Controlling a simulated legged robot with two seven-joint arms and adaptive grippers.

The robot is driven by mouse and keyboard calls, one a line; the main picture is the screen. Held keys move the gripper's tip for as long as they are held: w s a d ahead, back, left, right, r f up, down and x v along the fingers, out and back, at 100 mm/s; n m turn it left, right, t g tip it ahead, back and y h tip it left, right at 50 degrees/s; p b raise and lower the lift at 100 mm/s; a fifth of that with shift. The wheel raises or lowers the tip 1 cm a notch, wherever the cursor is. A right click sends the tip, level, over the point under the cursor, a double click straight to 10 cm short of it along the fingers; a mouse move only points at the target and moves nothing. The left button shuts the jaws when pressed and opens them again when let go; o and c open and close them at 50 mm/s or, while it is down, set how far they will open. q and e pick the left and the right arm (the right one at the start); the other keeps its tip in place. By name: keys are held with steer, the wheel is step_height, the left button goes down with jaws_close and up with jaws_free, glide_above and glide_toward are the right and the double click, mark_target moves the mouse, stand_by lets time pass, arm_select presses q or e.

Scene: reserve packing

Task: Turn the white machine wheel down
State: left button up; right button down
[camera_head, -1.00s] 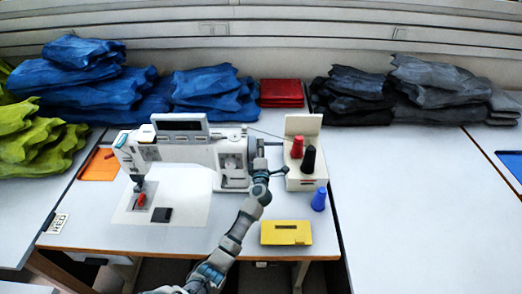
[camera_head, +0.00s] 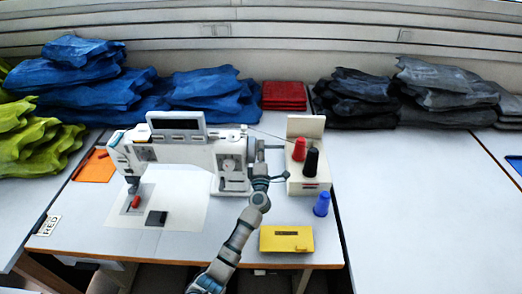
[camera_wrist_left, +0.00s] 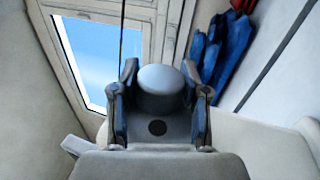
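The white sewing machine (camera_head: 178,155) stands on the table, with a dark display on top. Its wheel end is at the right, largely hidden behind my left gripper (camera_head: 257,168). In the left wrist view a pale round knob, seemingly the white machine wheel (camera_wrist_left: 160,82), sits between the two fingers of my left gripper (camera_wrist_left: 160,72). The fingers lie close against it on both sides and look shut on it. How firmly they press cannot be seen. My right gripper is not in view.
Right of the gripper stands a white spool stand (camera_head: 306,184) with a red cone (camera_head: 299,150) and a black cone (camera_head: 311,163). A blue cone (camera_head: 322,203) and a yellow box (camera_head: 286,239) are in front. Folded blue garments (camera_head: 215,95) lie behind.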

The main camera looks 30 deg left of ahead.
arm_select(q)
steer(key=o, duration=0.3)
steer(key=shift+w+d+f, duration=0.1)
steer(key=shift+f, duration=0.25)
steer(key=shift+o, duration=0.2)
steer(key=shift+w, duration=0.1)
steer(key=shift+r, duration=0.15)
steer(key=shift+s+d, duration=0.2)
steer(key=shift+s, duration=0.25)
steer(key=v, duration=1.1)
steer(key=shift+f, duration=0.25)
